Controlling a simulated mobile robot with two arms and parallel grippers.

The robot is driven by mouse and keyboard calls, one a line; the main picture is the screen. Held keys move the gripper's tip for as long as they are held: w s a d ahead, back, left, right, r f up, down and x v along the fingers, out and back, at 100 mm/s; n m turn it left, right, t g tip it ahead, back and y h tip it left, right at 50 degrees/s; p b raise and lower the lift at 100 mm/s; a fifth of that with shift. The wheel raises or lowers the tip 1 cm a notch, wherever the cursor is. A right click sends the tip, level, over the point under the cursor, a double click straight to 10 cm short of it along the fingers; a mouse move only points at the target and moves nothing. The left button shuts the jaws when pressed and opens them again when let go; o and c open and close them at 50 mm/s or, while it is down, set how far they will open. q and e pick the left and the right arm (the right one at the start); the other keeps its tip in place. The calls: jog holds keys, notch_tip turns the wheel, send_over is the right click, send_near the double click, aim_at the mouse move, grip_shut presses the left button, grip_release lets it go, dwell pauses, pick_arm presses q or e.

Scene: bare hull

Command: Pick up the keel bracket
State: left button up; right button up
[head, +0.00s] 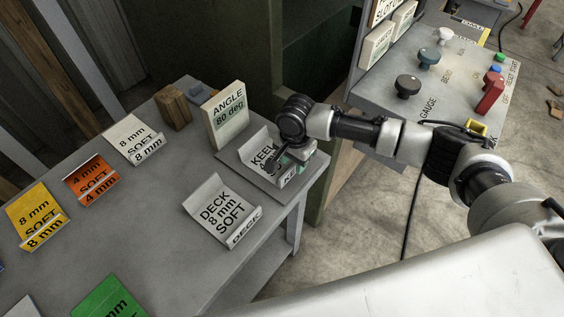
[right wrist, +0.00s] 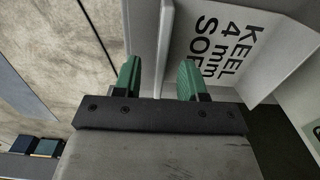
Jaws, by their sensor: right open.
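The keel bracket (head: 256,146) is a light grey bent plate marked "KEEL 4 mm SOFT". It lies on a grey pad near the right corner of the grey table (head: 150,230). My right gripper (head: 287,164) is over its near lip and hides part of it. In the right wrist view, my right gripper (right wrist: 158,76) is open with two green fingers. The upright lip of the keel bracket (right wrist: 230,40) shows between the fingers, with no clear contact on either side. My left gripper is not in view.
The deck bracket (head: 215,205) lies just in front, and an "ANGLE 80 deg" sign (head: 226,115) stands behind. White, orange (head: 92,180), yellow (head: 36,215) and green plates lie to the left. A control panel (head: 440,75) with knobs is at the right.

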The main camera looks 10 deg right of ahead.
jog(key=shift+w+f, duration=0.1)
jog(key=shift+f, duration=1.3)
grip_shut()
jog(key=shift+r, duration=0.15)
